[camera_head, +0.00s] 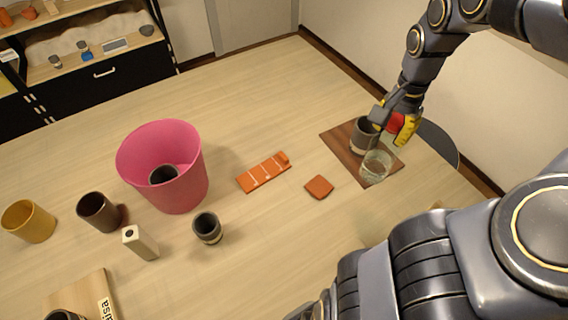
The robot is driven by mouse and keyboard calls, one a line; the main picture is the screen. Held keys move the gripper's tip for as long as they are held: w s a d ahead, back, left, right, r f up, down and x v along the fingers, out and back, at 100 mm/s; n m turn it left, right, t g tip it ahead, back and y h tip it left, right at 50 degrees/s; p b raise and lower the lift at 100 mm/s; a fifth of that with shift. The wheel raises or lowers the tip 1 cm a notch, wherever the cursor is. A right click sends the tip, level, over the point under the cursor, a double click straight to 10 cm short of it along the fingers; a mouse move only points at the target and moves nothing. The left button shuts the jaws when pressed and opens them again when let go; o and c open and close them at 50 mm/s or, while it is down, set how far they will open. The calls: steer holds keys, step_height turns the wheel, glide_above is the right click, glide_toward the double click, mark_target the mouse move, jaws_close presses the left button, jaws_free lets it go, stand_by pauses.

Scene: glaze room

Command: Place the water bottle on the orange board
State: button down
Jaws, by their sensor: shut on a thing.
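My gripper (394,120) is at the right, over the far edge of a brown board, with yellow finger pads. It is shut on a red thing (396,122), mostly hidden by the fingers; I cannot tell for sure that it is the water bottle. No other thing in view is plainly a water bottle. The orange board (258,179) lies flat on the table left of the gripper, with pale marks and a small orange block at its far right end.
The brown board (341,138) bears a grey cup (363,138) and a clear glass (376,166), close to my gripper. An orange square (319,187) lies beside the orange board. A pink bin (182,190), dark cup (207,229) and cream block (140,243) stand left. The table's far middle is clear.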

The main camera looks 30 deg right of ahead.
steer(key=w+a, duration=0.4)
steer(key=a, duration=0.6)
steer(key=w+a, duration=0.4)
steer(key=a, duration=0.6)
steer(key=w+d+f, duration=0.4)
steer(key=w+f, duration=0.9)
steer(key=shift+w+n, duration=0.2)
steer(key=shift+n, duration=0.2)
steer(key=shift+f, duration=0.1)
steer(key=c, duration=0.8)
jaws_free()
steer(key=shift+c, duration=0.2)
